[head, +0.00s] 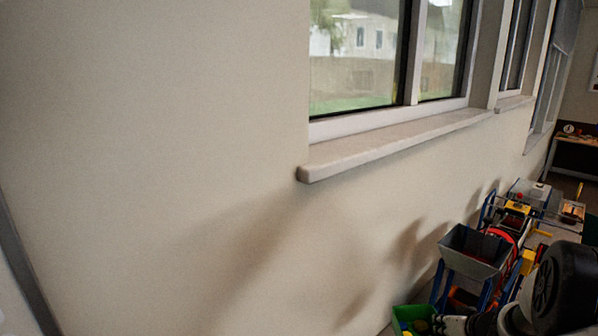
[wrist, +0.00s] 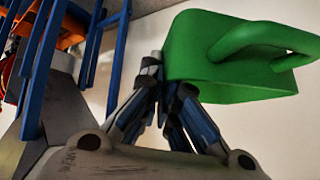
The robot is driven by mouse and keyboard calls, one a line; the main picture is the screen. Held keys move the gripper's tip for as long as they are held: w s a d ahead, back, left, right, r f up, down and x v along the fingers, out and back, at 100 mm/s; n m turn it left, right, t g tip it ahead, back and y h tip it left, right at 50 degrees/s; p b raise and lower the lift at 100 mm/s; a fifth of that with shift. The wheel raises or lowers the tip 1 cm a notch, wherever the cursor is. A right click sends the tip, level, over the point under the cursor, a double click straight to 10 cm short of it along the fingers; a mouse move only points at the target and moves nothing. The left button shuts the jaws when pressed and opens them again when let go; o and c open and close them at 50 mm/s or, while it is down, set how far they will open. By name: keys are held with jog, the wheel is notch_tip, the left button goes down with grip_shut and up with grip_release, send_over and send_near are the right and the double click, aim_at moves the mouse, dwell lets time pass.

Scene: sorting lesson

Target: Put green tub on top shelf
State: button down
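The green tub (head: 413,316) shows at the bottom edge of the head view, partly cut off, with small yellow and dark pieces in it. In the wrist view the green tub (wrist: 225,60) fills the upper right, with a looped handle on its side. My gripper (head: 440,324) reaches in from the right beside the tub in the head view. In the wrist view my gripper (wrist: 163,78) has its fingers drawn close together at the tub's near left edge, and they appear closed on it. The exact contact is partly hidden by the fingers. No top shelf is clearly identifiable.
A grey hopper (head: 476,252) on a blue frame stands close beside the tub. More coloured toys (head: 520,205) lie behind it. A plain wall (head: 180,180) with a projecting window sill (head: 390,145) runs along the left. A dark bench (head: 575,150) is far right.

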jog(key=d+f, duration=0.6)
jog(key=d, duration=0.1)
jog(key=shift+n+y, duration=0.3)
jog(key=shift+n, duration=0.1)
jog(key=a+r, duration=0.4)
jog(key=a, duration=0.1)
jog(key=a+r, duration=0.3)
jog(key=a, duration=0.2)
jog(key=s+a+r, duration=0.1)
jog(key=a+r, duration=0.3)
jog(key=a, duration=0.1)
jog(key=shift+a+r, duration=0.25)
jog(key=shift+r, duration=0.1)
jog(key=s+a+r, duration=0.4)
jog(key=a, duration=0.3)
jog(key=s+a+r+n+y, duration=0.1)
jog(key=s+a+r, duration=0.2)
jog(key=a, duration=0.5)
jog(key=shift+s+r+b, duration=0.35)
jog(key=shift+s+r, duration=0.05)
jog(key=shift+s, duration=0.2)
jog(key=shift+w, duration=0.1)
